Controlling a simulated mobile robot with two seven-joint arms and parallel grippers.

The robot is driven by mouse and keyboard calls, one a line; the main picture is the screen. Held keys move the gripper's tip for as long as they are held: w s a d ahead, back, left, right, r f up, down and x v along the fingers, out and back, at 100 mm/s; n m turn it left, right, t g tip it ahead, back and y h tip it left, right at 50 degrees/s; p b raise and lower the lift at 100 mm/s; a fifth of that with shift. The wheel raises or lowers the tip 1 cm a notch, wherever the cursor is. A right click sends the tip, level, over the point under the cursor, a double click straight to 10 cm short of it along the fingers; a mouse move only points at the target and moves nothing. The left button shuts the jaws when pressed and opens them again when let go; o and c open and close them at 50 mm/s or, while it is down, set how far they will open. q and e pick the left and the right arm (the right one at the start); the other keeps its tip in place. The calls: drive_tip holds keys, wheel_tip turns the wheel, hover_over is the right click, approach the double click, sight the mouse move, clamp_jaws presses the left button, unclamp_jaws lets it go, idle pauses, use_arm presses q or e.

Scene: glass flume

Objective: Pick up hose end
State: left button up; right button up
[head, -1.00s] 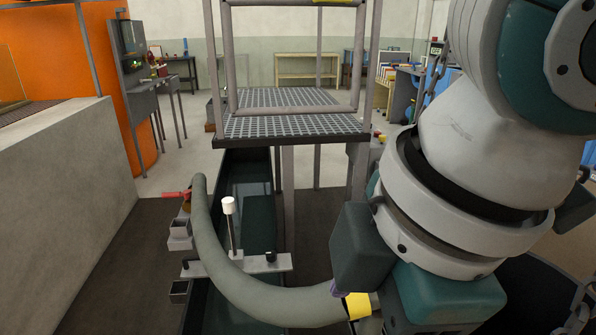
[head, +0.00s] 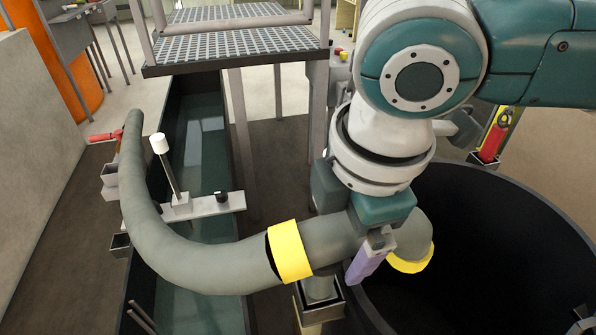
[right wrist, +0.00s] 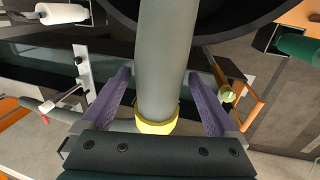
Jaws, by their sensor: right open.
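The thick grey hose (head: 165,250) curves from the far left across the trough to the right. It has a yellow band (head: 290,252), and its end (head: 412,240) bends down with a yellow rim over a black tub. My right gripper (head: 368,262) is above the hose, between band and end, with one purple finger on the near side; the other finger is hidden. In the right wrist view the open fingers (right wrist: 157,78) stand on either side of the hose (right wrist: 163,50), with gaps visible. My left gripper is not in view.
The large black tub (head: 500,183) stands open at the right. A water trough (head: 205,140) runs at the left, crossed by a grey bracket (head: 215,205) with a white-topped rod (head: 160,145). A grated platform (head: 230,42) stands behind. A square post (head: 318,300) is below the hose.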

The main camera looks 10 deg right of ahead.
drive_tip(key=shift+w+f, duration=0.15)
drive_tip(key=shift+f, duration=0.45)
clamp_jaws()
idle(0.3)
drive_tip(key=shift+r, duration=0.1)
